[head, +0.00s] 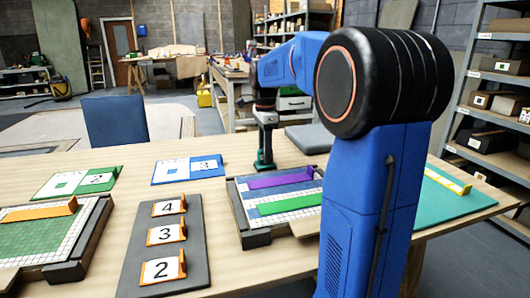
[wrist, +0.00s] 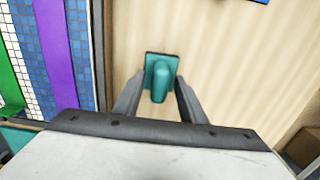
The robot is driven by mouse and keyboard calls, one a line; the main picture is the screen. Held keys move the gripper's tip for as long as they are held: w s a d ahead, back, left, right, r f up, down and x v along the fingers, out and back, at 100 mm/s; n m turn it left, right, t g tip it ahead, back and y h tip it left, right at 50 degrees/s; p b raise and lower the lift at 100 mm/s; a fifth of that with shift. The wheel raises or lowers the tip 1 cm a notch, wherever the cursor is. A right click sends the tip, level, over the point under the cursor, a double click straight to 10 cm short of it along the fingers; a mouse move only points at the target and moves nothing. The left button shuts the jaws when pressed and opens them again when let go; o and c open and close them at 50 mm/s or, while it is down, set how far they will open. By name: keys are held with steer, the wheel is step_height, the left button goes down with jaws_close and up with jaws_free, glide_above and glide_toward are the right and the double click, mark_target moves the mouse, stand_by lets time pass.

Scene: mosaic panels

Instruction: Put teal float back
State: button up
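The teal float (wrist: 160,80) lies on the bare wooden tabletop, in the middle of the wrist view between my fingers, with its rounded handle facing the camera. In the head view the float (head: 263,165) shows low beneath my gripper (head: 265,150), behind the back edge of the middle mosaic panel (head: 255,238). In the wrist view my gripper (wrist: 160,88) has its two dark fingers apart, one on each side of the handle, with small gaps visible. Contact with the tabletop is hard to judge.
A grey board (head: 140,268) holds number stands 4, 3 and 2. A teal mat (head: 445,203) with a yellow float lies at right.

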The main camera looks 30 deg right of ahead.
step_height(320, 180, up, 12)
stand_by(0.5)
stand_by(0.5)
